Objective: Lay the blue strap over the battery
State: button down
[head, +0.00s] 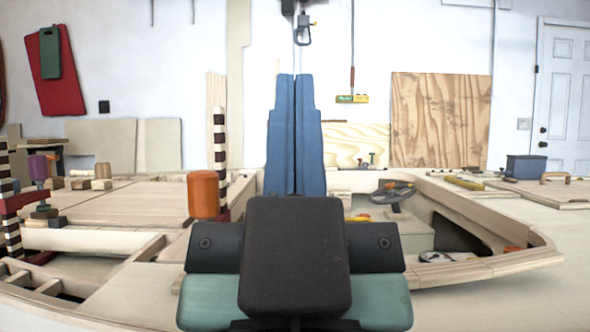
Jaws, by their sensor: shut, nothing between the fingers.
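My gripper (295,82) fills the middle of the head view, its two long blue fingers pointing away and pressed together with only a thin seam between them. It holds nothing. I cannot make out a blue strap or a clear battery in this view. My gripper and its dark wrist hide the middle of the plywood hull (458,272), so either could be behind them. A dark blue box (525,167) stands at the far right, but I cannot tell what it is.
An orange cylinder (203,194) stands left of my gripper, beside a striped post (220,150). A steering wheel (392,193) sits inside the hull on the right. A purple-topped stand (38,170) is at far left. The pale floor (545,295) at the right front is clear.

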notch_tip(320, 180, up, 49)
jog(key=p, duration=4.6)
jog(key=shift+f, duration=0.15)
